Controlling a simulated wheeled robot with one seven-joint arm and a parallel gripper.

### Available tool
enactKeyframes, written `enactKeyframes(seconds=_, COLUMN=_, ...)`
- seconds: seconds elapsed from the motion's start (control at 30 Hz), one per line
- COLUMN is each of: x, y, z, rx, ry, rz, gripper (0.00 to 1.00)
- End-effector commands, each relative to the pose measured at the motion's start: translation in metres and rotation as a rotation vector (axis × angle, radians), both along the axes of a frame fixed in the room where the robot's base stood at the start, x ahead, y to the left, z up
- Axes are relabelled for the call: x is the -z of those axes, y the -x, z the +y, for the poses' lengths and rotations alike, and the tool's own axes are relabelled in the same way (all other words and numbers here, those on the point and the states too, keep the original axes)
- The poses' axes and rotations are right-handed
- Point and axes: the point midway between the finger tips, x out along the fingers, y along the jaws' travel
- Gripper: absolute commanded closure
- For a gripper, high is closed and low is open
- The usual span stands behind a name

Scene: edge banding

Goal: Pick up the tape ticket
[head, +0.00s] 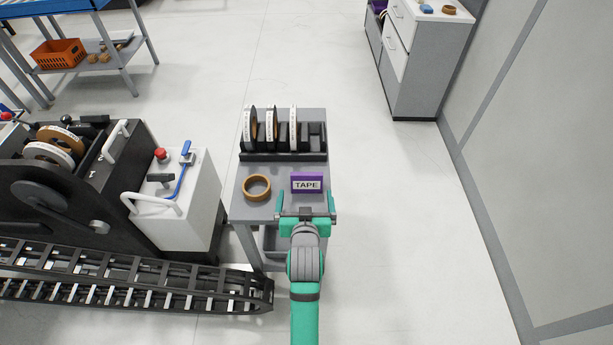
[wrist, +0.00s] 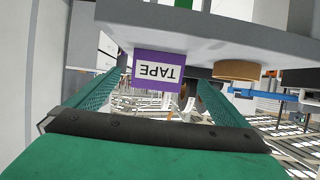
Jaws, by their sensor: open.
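The tape ticket (head: 307,184) is a small purple block with a white label reading TAPE. It stands on the grey table (head: 240,206) near its front right part. In the wrist view the ticket (wrist: 158,71) appears upside down, between my two green fingers. My gripper (head: 306,204) is open and empty, just in front of the ticket on the near side. The fingers appear to be on either side of the ticket's line, and I cannot tell whether they reach around it.
A brown tape roll (head: 257,187) lies left of the ticket. Behind it a dark rack (head: 316,136) holds several upright banding rolls. A machine with a white panel (head: 182,222) and a black chain track (head: 130,280) stand to the left. The floor on the right is clear.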

Motion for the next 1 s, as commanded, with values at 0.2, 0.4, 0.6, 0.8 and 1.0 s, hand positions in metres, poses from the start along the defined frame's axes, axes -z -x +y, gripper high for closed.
enactKeyframes(seconds=0.2, x=-0.004, y=-0.020, z=-0.001, rx=-0.002, ry=0.004, rz=0.006, gripper=0.00)
enactKeyframes(seconds=0.4, x=0.007, y=-0.048, z=-0.001, rx=-0.001, ry=0.003, rz=0.007, gripper=0.00)
enactKeyframes(seconds=0.6, x=0.014, y=-0.063, z=-0.001, rx=-0.001, ry=0.003, rz=0.005, gripper=0.00)
enactKeyframes(seconds=0.8, x=0.019, y=-0.080, z=-0.003, rx=-0.001, ry=0.004, rz=0.006, gripper=0.00)
enactKeyframes(seconds=1.0, x=0.029, y=-0.105, z=-0.004, rx=-0.001, ry=0.004, rz=0.006, gripper=0.00)
